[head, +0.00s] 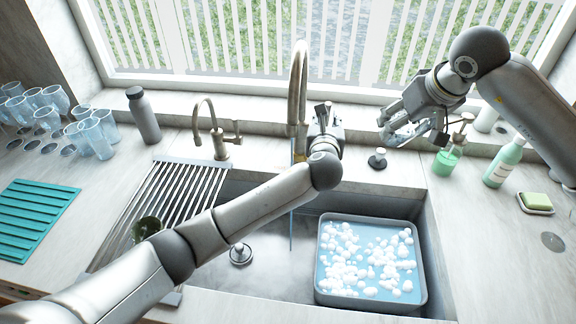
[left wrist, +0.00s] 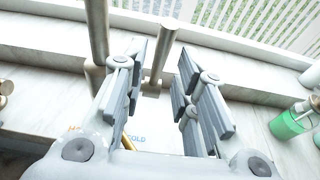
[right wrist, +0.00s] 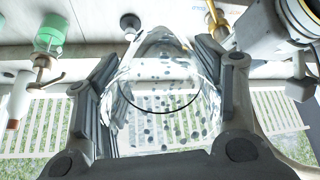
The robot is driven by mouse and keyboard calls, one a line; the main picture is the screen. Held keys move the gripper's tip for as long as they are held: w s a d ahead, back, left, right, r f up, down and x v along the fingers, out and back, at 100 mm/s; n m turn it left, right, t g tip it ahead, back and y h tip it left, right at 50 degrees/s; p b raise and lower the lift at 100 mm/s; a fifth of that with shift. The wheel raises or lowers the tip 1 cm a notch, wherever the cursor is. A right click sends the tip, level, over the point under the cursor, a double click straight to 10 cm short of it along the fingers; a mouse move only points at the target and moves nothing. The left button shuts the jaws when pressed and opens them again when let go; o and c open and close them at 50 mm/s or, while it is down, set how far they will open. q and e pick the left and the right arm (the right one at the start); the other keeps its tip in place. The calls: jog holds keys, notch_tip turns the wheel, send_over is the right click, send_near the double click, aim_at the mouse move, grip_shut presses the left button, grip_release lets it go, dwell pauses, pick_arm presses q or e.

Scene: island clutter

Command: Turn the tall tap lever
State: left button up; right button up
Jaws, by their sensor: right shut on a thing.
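The tall tap (head: 298,88) stands behind the sink; its column (left wrist: 97,30) also shows in the left wrist view. Its lever (left wrist: 160,55) stands up, slightly tilted, between the spread fingers of my left gripper (left wrist: 155,82), with gaps on both sides. In the head view my left gripper (head: 326,128) is just right of the tap, partly hidden by its own wrist. My right gripper (head: 398,128) is shut on a clear, speckled glass (right wrist: 160,100), held above the counter to the right of the tap.
A thin bluish stream (head: 291,232) hangs over the sink. A grey basin (head: 424,285) with foamy water fills the sink's right side. A small tap (head: 215,140) and drying rack (head: 195,180) are left. A soap dispenser (head: 446,162) and green bottle (head: 503,163) stand right.

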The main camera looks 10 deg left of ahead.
pick_arm(q)
jog(key=shift+f, duration=0.1)
jog(key=shift+s+f+t, duration=0.3)
jog(key=shift+f+t, duration=0.1)
jog(key=shift+t, duration=0.2)
jog(key=shift+s+f+t, duration=0.5)
jog(key=shift+t, duration=0.35)
jog(key=shift+s+f+t, duration=0.45)
jog(key=shift+t, duration=0.4)
jog(key=shift+s+f+t, duration=0.2)
jog(key=shift+f+t, duration=0.3)
jog(key=shift+t, duration=0.2)
